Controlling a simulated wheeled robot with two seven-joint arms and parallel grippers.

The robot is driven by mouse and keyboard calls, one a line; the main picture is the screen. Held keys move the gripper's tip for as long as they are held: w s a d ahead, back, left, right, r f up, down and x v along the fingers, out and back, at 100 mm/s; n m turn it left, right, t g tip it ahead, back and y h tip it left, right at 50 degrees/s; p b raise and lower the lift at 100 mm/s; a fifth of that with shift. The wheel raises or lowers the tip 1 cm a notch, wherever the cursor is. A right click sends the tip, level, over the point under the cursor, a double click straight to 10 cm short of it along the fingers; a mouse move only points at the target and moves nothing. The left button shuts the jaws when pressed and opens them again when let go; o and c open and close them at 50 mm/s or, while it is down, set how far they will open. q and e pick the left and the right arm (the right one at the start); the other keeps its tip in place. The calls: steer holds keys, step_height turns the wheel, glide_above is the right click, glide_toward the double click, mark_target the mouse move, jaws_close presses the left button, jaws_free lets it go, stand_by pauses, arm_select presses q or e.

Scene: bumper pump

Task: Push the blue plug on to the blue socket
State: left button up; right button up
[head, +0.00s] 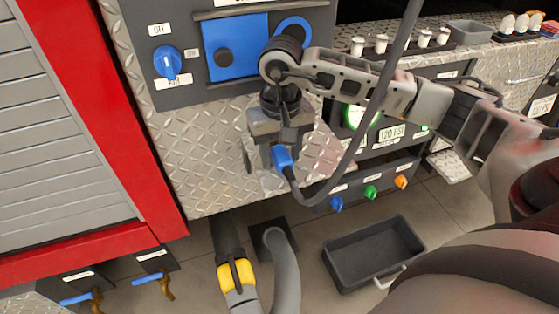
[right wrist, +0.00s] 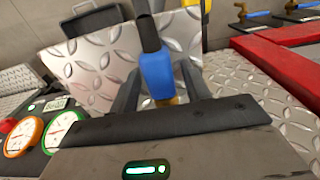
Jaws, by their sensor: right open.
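The blue plug (head: 282,158), on a dark cable, is at the fingers of my right gripper (head: 272,150), in front of the diamond-plate panel. In the right wrist view the blue plug (right wrist: 157,75) stands between the two dark fingers of my right gripper (right wrist: 158,92), which is open. A brass part (right wrist: 172,100) shows at the plug's near end. I cannot tell whether the fingers touch the plug. A blue ring (head: 293,26) beside the blue plate shows partly behind my right arm; I cannot tell whether it is the socket. My left gripper is out of view.
The dark cable (head: 372,112) loops from the plug up past my right arm. Blue (head: 337,204), green (head: 370,192) and orange (head: 401,181) fittings line the lower panel. A dark bin (head: 372,255) and a thick grey hose (head: 285,270) are below. A blue switch (head: 167,62) is upper left.

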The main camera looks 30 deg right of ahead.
mark_target(280, 152)
steer(key=c, duration=0.8)
steer(key=shift+r, duration=0.1)
steer(key=shift+c, duration=0.2)
steer(key=shift+r, duration=0.1)
steer(key=shift+r+p, duration=1.85)
steer(key=shift+r, duration=1.05)
